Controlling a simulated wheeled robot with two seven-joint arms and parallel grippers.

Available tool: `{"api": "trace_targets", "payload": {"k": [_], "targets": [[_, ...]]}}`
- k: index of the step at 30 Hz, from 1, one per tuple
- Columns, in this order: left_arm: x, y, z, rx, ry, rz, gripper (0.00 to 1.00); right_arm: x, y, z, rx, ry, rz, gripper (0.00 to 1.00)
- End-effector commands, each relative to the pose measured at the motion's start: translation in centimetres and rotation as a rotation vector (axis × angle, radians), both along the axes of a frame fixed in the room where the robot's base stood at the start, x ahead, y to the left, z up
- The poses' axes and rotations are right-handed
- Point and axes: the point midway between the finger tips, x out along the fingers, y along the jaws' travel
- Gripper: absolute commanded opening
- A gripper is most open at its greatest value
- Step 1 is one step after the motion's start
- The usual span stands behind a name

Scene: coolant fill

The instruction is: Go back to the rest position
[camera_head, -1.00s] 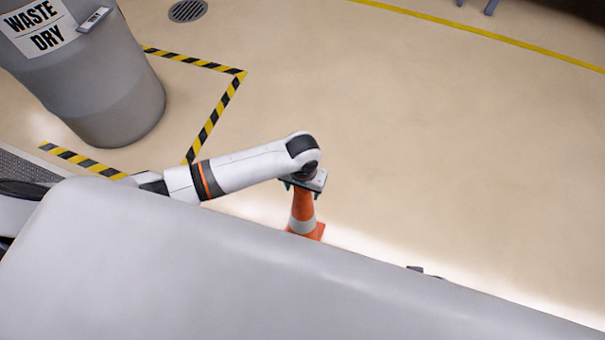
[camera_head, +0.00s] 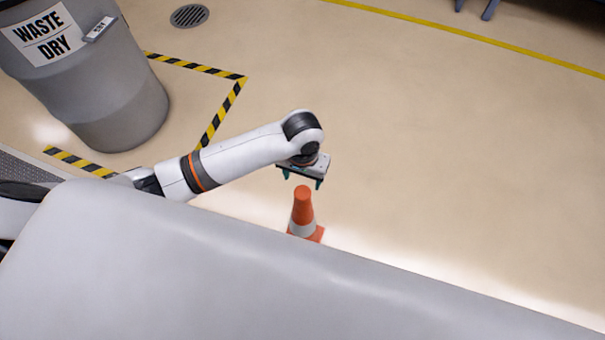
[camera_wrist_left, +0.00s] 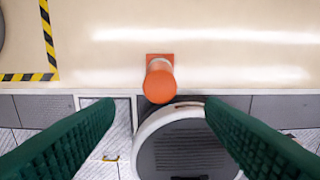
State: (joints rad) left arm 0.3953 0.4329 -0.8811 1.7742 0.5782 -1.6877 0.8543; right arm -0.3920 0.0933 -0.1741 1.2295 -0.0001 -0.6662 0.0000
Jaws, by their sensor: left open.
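My left gripper (camera_head: 302,178) is open and empty in the head view. It hangs above and slightly behind the top of an orange and white traffic cone (camera_head: 303,205), apart from it. The cone stands upright on the floor, its base partly hidden by my own pale body in the foreground. In the left wrist view, the two green fingers (camera_wrist_left: 157,125) are spread wide. The cone (camera_wrist_left: 160,82) shows from above beyond them, with nothing between the fingers touching it. My right gripper is not in view.
A grey bin (camera_head: 95,90) labelled WASTE DRY stands at upper left, beside black and yellow floor tape (camera_head: 222,110). A round drain (camera_head: 189,15) lies behind it. A yellow line (camera_head: 450,35) crosses the far floor. The floor right of the cone is clear.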

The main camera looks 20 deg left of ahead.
Motion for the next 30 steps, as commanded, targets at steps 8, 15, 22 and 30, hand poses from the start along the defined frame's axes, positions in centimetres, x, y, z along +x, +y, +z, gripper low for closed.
{"api": "trace_targets", "payload": {"k": [8,15,22,30], "targets": [[0.0,0.0,0.0,0.0,0.0,0.0,0.64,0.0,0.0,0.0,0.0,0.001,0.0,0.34],[-1.7,-1.5,0.2,-0.066,-0.021,-0.051,0.64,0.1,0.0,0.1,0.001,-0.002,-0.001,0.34],[-6.3,-2.5,2.4,-0.214,-0.162,-0.145,0.64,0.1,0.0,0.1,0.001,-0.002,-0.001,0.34],[-9.7,2.1,4.2,-0.165,-0.274,-0.145,0.64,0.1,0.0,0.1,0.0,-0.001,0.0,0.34]]}}
